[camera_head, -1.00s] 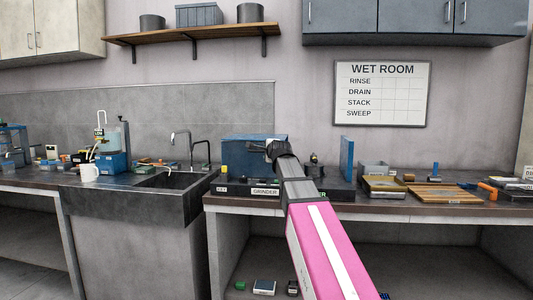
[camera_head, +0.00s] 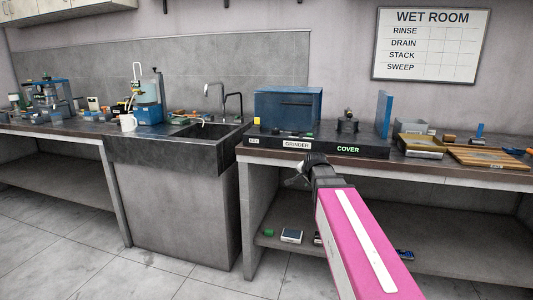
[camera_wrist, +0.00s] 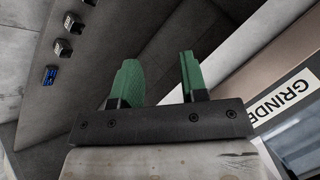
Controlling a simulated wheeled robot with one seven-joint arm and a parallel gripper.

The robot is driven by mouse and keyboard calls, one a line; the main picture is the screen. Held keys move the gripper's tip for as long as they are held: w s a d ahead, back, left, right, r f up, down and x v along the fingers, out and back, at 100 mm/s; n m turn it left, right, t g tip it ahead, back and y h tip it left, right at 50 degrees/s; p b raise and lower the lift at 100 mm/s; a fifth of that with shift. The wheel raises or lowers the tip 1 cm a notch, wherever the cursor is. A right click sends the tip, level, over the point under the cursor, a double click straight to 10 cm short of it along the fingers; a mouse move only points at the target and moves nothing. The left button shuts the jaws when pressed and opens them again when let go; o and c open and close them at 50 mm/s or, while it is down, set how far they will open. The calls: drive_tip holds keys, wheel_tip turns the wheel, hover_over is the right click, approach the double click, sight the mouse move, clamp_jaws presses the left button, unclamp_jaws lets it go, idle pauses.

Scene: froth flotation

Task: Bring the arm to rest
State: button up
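My arm is the pink link with a white stripe in the head view. My gripper (camera_head: 301,177) is at its far end, in front of the bench edge and below the grinder label. In the wrist view my gripper (camera_wrist: 160,80) shows two green fingers standing apart with nothing between them. The fingers touch no object that I can see. The wrist view looks toward the lower shelf and the bench front.
The bench holds a blue grinder box (camera_head: 288,108), a blue upright panel (camera_head: 384,114), trays (camera_head: 420,144) and a wooden rack (camera_head: 488,158). A sink (camera_head: 205,131) is to the left. Small items (camera_head: 291,236) lie on the lower shelf (camera_head: 340,225). Floor at left is clear.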

drive_tip(key=s+d+f+n+g+h, duration=0.1)
drive_tip(key=s+f+n+g, duration=0.7)
drive_tip(key=s+f, duration=1.5)
drive_tip(key=shift+s+d+f+n+g, duration=0.2)
drive_tip(key=shift+d+f+n+g, duration=0.1)
drive_tip(key=shift+d+f+n, duration=0.5)
drive_tip(key=shift+a, duration=0.1)
